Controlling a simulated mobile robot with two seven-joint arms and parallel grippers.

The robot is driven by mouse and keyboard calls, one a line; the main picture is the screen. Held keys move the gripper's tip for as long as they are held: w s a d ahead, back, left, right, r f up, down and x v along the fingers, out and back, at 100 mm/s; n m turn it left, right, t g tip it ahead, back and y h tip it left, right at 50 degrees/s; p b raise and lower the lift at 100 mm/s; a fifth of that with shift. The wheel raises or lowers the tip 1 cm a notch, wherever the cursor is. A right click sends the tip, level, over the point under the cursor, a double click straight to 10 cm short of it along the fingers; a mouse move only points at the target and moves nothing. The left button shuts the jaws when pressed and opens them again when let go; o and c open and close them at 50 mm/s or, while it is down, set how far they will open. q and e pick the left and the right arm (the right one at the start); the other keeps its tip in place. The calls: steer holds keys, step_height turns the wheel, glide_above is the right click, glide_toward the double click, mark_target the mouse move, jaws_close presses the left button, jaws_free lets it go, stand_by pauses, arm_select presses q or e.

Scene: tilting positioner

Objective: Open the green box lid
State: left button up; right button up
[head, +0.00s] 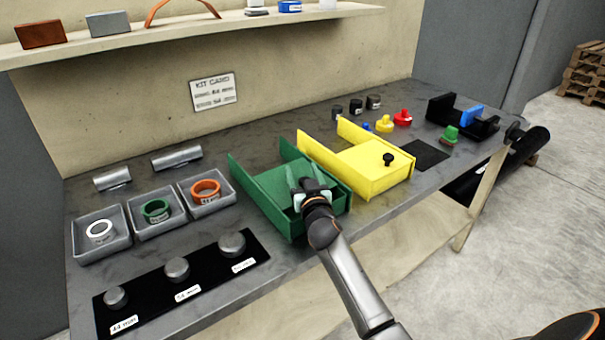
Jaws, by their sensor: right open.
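The green box (262,194) stands near the middle of the table, with raised side walls and a flat green panel between them. The panel looks like its lid, but I cannot tell how far it is shut. My right gripper (309,187) is over the front part of the green box, coming from the lower right, with its fingers apart. It hides that part of the lid, and any knob there is hidden. I cannot tell whether the fingers touch the lid. My left gripper is not in view.
A yellow box (365,175) with a black knob (388,159) stands close to the right. Grey trays (101,252) with rings and a black mat (140,296) with several metal discs lie to the left. A shelf (190,28) hangs above the back.

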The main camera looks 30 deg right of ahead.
steer(key=v, duration=1.2)
steer(key=shift+s, duration=0.25)
steer(key=shift+a+r, duration=0.1)
steer(key=shift+r, duration=0.05)
